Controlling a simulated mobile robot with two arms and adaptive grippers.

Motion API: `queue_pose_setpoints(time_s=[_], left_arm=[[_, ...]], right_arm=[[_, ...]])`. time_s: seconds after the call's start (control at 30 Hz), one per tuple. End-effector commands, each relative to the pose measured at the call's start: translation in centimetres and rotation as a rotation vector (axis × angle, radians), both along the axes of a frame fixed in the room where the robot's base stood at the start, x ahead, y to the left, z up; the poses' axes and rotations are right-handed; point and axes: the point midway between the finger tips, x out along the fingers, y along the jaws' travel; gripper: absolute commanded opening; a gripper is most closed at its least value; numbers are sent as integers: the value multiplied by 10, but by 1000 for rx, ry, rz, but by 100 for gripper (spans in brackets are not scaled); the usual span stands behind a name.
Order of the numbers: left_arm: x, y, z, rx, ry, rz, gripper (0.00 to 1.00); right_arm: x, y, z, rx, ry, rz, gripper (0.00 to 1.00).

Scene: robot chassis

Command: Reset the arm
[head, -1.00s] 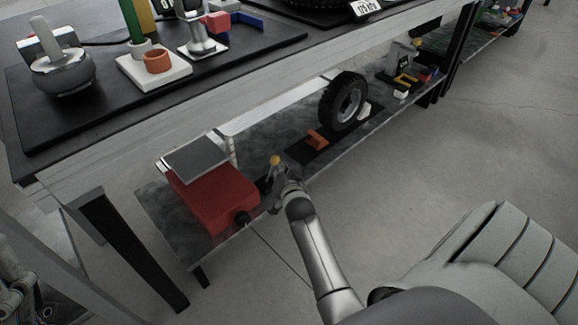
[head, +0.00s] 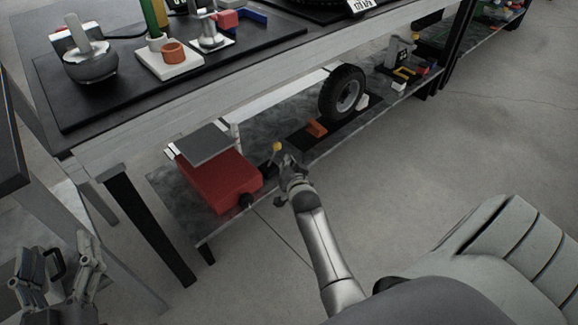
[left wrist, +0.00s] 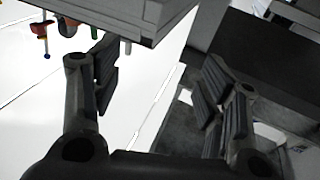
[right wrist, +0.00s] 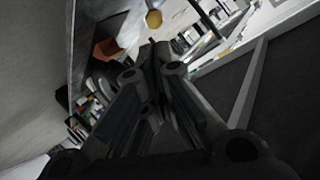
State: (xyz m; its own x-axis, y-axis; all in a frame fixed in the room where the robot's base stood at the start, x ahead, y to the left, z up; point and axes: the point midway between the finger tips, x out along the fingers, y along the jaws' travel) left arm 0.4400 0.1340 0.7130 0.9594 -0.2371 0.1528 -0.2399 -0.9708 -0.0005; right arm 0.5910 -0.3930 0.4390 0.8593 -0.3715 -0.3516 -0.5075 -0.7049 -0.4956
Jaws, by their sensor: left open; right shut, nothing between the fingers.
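My right gripper (head: 287,162) is at the front edge of the lower shelf (head: 345,138), close to a small yellow knob (head: 277,147) on a dark stem. In the right wrist view its fingers (right wrist: 162,58) are together with nothing between them, and the knob (right wrist: 153,19) shows past the tips; contact cannot be told. My left gripper (head: 60,262) is at the lower left, apart from the workbench. Its fingers (left wrist: 160,78) are spread and empty in the left wrist view.
A red box (head: 215,183) with a grey top plate (head: 206,145) sits on the shelf left of my right gripper. A wheel (head: 342,92) and an orange block (head: 317,128) are farther right. A table leg (head: 145,225) stands between the grippers. Right floor is open.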

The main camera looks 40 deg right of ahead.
Motion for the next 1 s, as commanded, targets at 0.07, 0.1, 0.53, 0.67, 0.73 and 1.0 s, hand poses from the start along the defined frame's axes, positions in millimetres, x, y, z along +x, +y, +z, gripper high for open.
queue_pose_setpoints(time_s=[0.07,0.1,0.53,0.67,0.73,1.0], left_arm=[[0,1,-5,8,29,2,67],[1,1,-7,10,40,2,67],[1,1,-11,15,55,3,67],[1,1,-10,15,54,3,67],[1,1,-10,14,54,3,67],[1,1,-10,14,54,3,67]], right_arm=[[0,0,2,0,0,0,0],[0,0,2,0,0,0,0],[-4,13,29,-89,-25,66,0],[-16,50,78,-242,-79,199,0],[-27,82,107,-330,-116,287,0],[-79,179,187,-516,-248,518,0]])
